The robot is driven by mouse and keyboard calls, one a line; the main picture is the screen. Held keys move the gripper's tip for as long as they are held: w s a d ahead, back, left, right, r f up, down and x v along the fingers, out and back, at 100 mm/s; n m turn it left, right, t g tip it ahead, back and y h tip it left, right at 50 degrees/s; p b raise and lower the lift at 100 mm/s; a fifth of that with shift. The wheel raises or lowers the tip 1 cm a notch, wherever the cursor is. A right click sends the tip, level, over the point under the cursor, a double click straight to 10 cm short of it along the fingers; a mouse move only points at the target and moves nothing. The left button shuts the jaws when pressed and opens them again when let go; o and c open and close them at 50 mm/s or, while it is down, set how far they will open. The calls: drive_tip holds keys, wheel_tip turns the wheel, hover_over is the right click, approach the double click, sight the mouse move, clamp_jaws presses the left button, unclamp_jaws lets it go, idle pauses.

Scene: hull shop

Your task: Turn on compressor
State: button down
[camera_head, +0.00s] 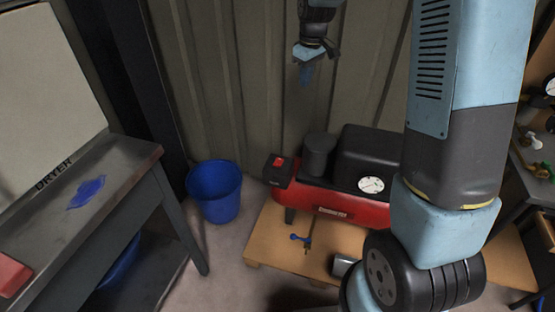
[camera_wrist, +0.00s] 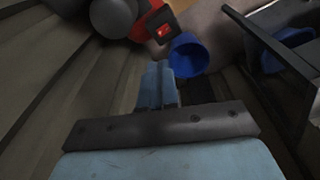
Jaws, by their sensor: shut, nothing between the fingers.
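The compressor (camera_head: 330,202) is a red tank with a black motor housing, a dark cylinder and a round gauge (camera_head: 371,185). It stands on a wooden pallet against the back wall. A black switch box (camera_head: 278,170) with a red switch sits at its left end. The switch (camera_wrist: 163,32) also shows at the top of the wrist view, with part of the tank (camera_wrist: 139,30). My gripper (camera_head: 306,76) is shut and empty, pointing down above and behind the switch box, apart from it. Its fingers (camera_wrist: 158,84) are together in the wrist view.
A blue bucket (camera_head: 215,191) stands on the floor left of the compressor. Shelving with fittings (camera_head: 535,150) stands at the right. The ribbed wall (camera_head: 240,80) is close behind my gripper.

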drive_tip(key=w+a+f+n, duration=0.1)
drive_tip(key=w+a+f, duration=0.1)
drive_tip(key=f, duration=0.7)
drive_tip(key=w+a+f+n+g, duration=0.1)
drive_tip(key=w+f, duration=0.3)
drive_tip(key=f, duration=0.5)
drive_tip(key=w+a+f+n+g, duration=0.1)
drive_tip(key=w+a+f, duration=0.3)
drive_tip(key=f, duration=0.5)
drive_tip(key=shift+n, duration=0.9)
drive_tip(key=shift+a+f, duration=0.1)
